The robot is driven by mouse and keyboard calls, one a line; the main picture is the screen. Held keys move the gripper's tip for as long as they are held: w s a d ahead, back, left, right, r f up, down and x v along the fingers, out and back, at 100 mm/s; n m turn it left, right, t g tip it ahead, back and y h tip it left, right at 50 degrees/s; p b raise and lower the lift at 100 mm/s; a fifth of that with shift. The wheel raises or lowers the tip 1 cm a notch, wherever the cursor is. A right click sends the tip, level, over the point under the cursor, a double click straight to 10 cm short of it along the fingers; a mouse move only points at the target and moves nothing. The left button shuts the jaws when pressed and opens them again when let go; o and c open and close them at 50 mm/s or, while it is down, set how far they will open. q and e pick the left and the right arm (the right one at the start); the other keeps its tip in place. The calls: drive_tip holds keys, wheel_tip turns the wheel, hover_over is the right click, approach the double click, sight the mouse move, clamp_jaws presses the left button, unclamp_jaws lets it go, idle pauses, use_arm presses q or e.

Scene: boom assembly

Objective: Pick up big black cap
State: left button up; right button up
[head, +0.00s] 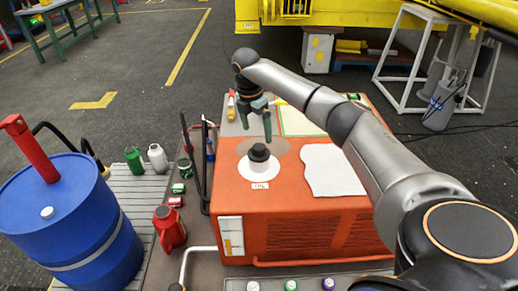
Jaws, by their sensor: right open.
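The big black cap (259,154) stands upright on a white disc (248,171) on top of the orange cabinet (290,212). My right gripper (256,126) is above and just behind the cap in the picture. Its two greenish fingers point down, are apart, and have nothing between them. The exact gap between the fingertips and the cap cannot be told. My left gripper is not in view.
A white sheet (331,171) lies right of the cap, and a green-edged board (300,118) lies behind. A blue drum (72,220), a red can (169,229) and several small bottles stand to the left. Small capped bottles (291,286) line the front edge.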

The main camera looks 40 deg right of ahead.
sight(259, 147)
drive_tip(key=f, duration=0.2)
drive_tip(key=d+f, duration=0.1)
drive_tip(key=f, duration=0.5)
drive_tip(key=shift+w+d+f, duration=0.15)
drive_tip(key=shift+d+f, duration=0.05)
drive_tip(key=shift+f, duration=0.05)
drive_tip(key=c, duration=1.2)
drive_tip(key=shift+r, duration=0.15)
